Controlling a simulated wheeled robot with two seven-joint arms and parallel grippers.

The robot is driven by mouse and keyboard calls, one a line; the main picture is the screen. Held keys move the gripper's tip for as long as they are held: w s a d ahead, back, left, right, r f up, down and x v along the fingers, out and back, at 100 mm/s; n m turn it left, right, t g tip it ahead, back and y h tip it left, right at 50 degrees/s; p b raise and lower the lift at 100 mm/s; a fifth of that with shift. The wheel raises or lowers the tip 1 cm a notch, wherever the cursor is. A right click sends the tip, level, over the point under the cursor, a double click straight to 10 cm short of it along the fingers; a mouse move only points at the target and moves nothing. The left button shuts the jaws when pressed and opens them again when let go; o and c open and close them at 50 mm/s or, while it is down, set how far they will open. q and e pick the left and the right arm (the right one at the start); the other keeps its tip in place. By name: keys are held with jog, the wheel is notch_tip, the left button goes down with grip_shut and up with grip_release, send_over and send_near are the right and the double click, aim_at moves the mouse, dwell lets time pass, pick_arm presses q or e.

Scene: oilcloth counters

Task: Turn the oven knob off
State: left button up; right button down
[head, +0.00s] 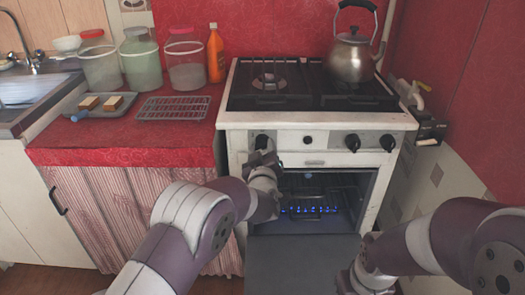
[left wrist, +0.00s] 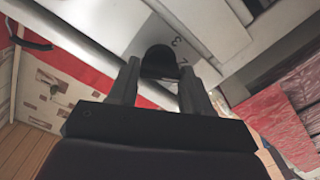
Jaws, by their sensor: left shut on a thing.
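The oven knob (left wrist: 158,62) is black and sits on the stove's front panel. My left gripper (left wrist: 157,82) is shut on this knob, with one finger on each side of it in the left wrist view. Printed marks show on the panel beside the knob. In the head view the same knob (head: 262,142) is the leftmost on the panel, and my left gripper (head: 262,156) reaches it from below. The oven (head: 310,195) is open with its door down, and a row of blue flames (head: 308,210) burns inside. My right arm is at the lower right; its fingertips are not clear.
Other black knobs (head: 352,143) sit further right on the panel. A kettle (head: 352,58) stands on the stove top. Jars, an orange bottle (head: 215,55) and a rack (head: 174,108) are on the red counter.

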pick_arm(q)
jog(key=m+p, duration=0.2)
jog(key=shift+r+m, duration=0.15)
jog(key=shift+m, duration=0.15)
jog(key=m+p, duration=0.3)
jog(key=m, duration=0.1)
jog(key=shift+m, duration=0.3)
jog(key=m+p, duration=0.2)
jog(key=m, duration=0.1)
jog(key=shift+m, duration=0.3)
jog(key=m+p, duration=0.2)
jog(key=m, duration=0.1)
jog(key=shift+m, duration=0.4)
jog(key=m+p, duration=0.2)
jog(key=m, duration=0.3)
jog(key=shift+f+m+p, duration=0.15)
jog(key=shift+m+p, duration=0.25)
jog(key=shift+m, duration=0.7)
jog(key=shift+f+m+p, duration=0.1)
jog(key=shift+m+p, duration=0.25)
jog(key=shift+m, duration=0.75)
